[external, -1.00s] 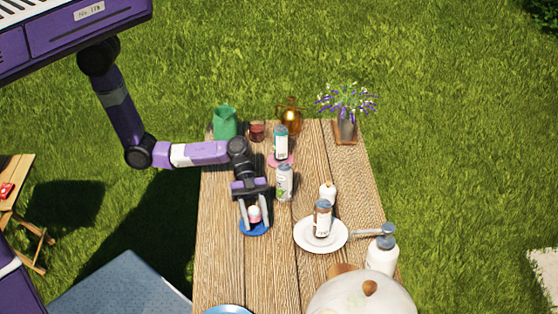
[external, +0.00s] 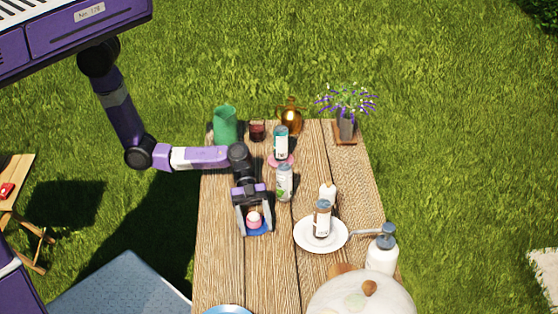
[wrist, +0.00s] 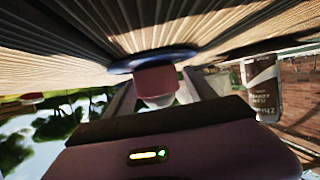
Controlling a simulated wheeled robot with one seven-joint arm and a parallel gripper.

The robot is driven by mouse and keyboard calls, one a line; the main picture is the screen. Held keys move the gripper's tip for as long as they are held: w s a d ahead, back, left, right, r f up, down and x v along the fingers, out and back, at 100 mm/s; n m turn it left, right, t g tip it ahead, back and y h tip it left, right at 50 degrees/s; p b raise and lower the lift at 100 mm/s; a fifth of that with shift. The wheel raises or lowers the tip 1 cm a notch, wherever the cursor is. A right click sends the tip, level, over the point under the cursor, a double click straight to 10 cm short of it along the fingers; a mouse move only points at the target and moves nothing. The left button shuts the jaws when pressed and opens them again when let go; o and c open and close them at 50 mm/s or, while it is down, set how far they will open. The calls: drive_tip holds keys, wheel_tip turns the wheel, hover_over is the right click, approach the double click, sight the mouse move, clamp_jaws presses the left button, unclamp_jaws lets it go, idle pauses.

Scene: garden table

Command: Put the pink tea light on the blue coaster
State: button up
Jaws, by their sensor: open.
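The pink tea light (external: 254,220) sits on the blue coaster (external: 257,230) on the left side of the table. In the wrist view the tea light (wrist: 156,80) shows against the coaster (wrist: 150,59). My gripper (external: 255,232) is open, with its fingers on either side of the tea light and apart from it. The fingers hide parts of the coaster's left and right edges.
A white plate (external: 302,245) with a brown-labelled bottle (external: 322,218) lies to the right. A can (external: 285,182) stands just behind. A white pump bottle (external: 382,253) and a large pale round object (external: 345,298) are at the front right. Bare wood lies in front of the coaster.

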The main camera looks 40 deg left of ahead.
drive_tip(key=shift+r, duration=0.15)
drive_tip(key=shift+w+a, duration=0.15)
drive_tip(key=b+v, duration=0.1)
drive_tip(key=v, duration=1)
drive_tip(key=shift+w+a+r, duration=0.15)
drive_tip(key=shift+a, duration=0.05)
